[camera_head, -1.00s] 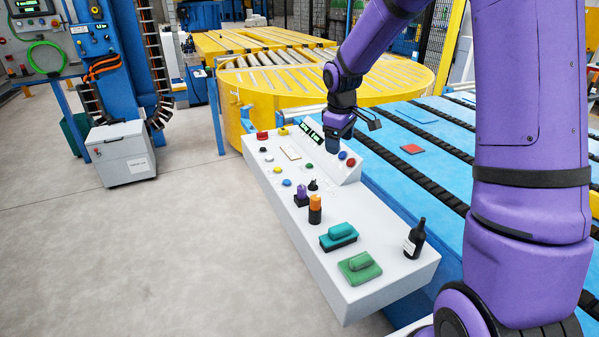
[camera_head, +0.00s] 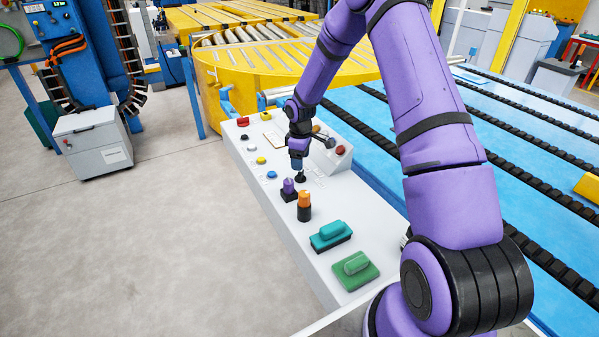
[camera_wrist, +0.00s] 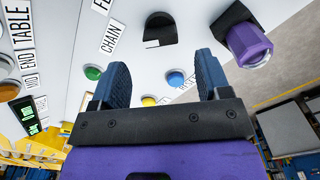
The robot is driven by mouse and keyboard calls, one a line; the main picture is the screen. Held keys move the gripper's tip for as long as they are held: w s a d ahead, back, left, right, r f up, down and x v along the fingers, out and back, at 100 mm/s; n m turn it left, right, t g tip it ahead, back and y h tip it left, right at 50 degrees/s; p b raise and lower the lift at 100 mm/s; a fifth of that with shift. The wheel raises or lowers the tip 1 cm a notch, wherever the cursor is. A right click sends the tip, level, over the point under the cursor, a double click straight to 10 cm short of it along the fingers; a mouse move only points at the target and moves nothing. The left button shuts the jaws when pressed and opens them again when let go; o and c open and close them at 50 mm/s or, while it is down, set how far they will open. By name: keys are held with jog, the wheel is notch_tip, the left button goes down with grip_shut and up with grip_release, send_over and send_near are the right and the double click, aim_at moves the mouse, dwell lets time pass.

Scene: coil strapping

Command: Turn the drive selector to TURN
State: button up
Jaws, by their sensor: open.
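The black selector knob (camera_head: 300,177) stands on the white control panel. In the wrist view the knob (camera_wrist: 160,30) lies ahead of my gripper, beside a label reading CHAIN (camera_wrist: 115,35). No TURN label is readable. My gripper (camera_head: 297,160) is just above the knob in the head view. In the wrist view my gripper's (camera_wrist: 162,80) two blue fingers are spread apart with nothing between them. The knob lies past the fingertips, roughly in line with the gap. Contact cannot be told from the head view.
A purple knob (camera_wrist: 248,43) is close to the right finger; it also shows in the head view (camera_head: 288,187). An orange-topped cylinder (camera_head: 304,203), a teal block (camera_head: 329,234) and a green block (camera_head: 355,268) stand nearer. Coloured buttons dot the panel (camera_head: 300,258).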

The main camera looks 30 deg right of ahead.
aim_at(300, 176)
notch_tip(300, 176, down, 6)
dwell(0.4)
jog(key=c, duration=0.9)
